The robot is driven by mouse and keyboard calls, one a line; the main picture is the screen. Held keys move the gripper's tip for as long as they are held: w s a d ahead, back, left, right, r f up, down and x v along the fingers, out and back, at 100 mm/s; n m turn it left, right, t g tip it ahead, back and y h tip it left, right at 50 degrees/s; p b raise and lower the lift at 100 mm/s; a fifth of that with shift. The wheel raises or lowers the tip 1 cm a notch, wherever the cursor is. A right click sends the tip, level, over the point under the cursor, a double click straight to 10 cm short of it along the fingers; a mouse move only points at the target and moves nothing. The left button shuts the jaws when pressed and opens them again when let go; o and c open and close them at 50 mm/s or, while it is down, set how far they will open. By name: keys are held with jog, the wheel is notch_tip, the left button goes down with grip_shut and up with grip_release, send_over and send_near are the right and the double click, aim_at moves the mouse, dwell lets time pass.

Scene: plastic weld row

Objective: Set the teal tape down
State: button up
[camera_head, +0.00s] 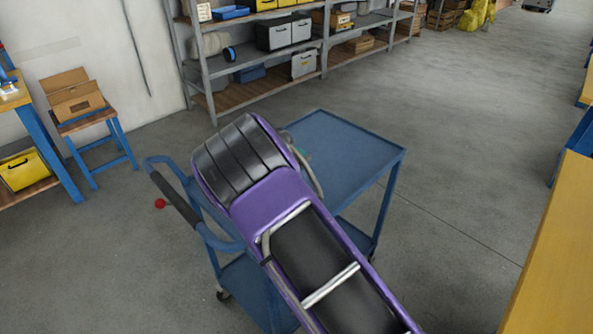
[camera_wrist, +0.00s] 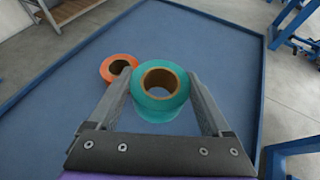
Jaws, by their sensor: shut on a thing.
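The teal tape (camera_wrist: 160,103) is a thick roll with a brown core, in the middle of the wrist view. My gripper (camera_wrist: 157,88) is shut on it, with one grey finger on each side. The roll is over the blue cart top (camera_wrist: 222,62); I cannot tell whether its underside touches the surface. In the head view the cart top (camera_head: 352,150) is partly behind my purple and black arm, which hides most of the gripper and tape.
An orange tape roll (camera_wrist: 106,70) lies on the cart top, close to my left finger. The cart top is clear beyond the tapes, up to its raised rim. A shelf rack (camera_head: 265,60) stands behind, and a yellow-topped bench (camera_head: 555,250) is at right.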

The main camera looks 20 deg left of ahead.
jog(key=shift+f, duration=2.75)
jog(key=shift+b, duration=0.3)
jog(key=shift+f, duration=0.25)
jog(key=o, duration=1.2)
jog(key=shift+o, duration=0.2)
jog(key=shift+r, duration=0.2)
jog(key=shift+s+r, duration=0.1)
jog(key=shift+r, duration=0.05)
jog(key=v, duration=1.1)
jog(key=shift+s+p, duration=0.35)
jog(key=shift+r, duration=0.1)
